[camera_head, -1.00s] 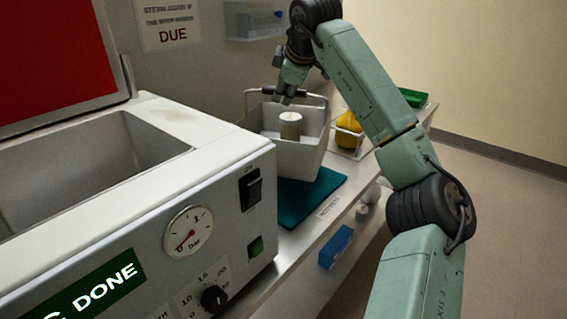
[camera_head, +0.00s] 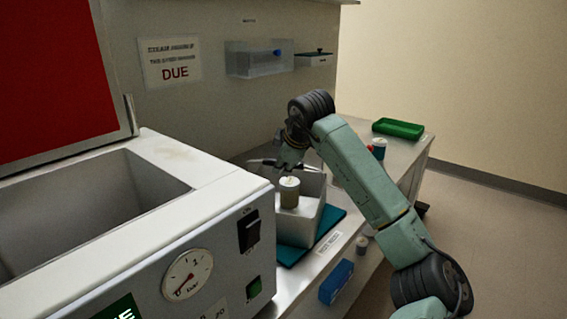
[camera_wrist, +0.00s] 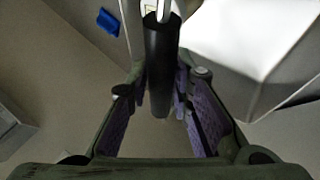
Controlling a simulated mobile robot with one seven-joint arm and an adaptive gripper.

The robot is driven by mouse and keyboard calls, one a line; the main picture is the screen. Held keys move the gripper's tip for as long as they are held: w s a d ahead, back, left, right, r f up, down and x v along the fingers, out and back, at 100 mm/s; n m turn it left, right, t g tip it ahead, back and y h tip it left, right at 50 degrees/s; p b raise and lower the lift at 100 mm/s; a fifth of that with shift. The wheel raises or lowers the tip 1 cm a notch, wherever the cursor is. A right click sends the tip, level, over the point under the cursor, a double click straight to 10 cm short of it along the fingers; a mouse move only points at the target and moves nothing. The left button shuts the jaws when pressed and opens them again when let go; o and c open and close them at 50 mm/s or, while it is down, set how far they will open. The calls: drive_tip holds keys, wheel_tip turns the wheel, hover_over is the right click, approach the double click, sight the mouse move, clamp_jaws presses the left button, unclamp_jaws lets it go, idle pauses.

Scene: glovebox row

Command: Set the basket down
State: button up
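The pale basket (camera_head: 306,213) is over the teal mat (camera_head: 331,219) on the counter, beside the sterilizer, and looks level. Whether its bottom touches the mat is hard to tell. A pale-topped cylinder (camera_head: 289,193) stands in it. My gripper (camera_head: 288,170) is above the basket at its raised handle. In the wrist view, the black handle grip (camera_wrist: 161,60) lies between the purple-padded fingers of my gripper (camera_wrist: 162,85), which close in on both its sides.
The sterilizer (camera_head: 215,225) stands open at the left, its red-faced lid (camera_head: 50,80) up. A green tray (camera_head: 398,128) and a red-and-blue jar (camera_head: 379,149) are farther back on the counter.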

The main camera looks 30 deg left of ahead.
drive_tip(key=o, duration=0.3)
drive_tip(key=shift+r, duration=0.1)
drive_tip(key=b+v, duration=0.2)
drive_tip(key=v, duration=1)
drive_tip(key=shift+b, duration=0.4)
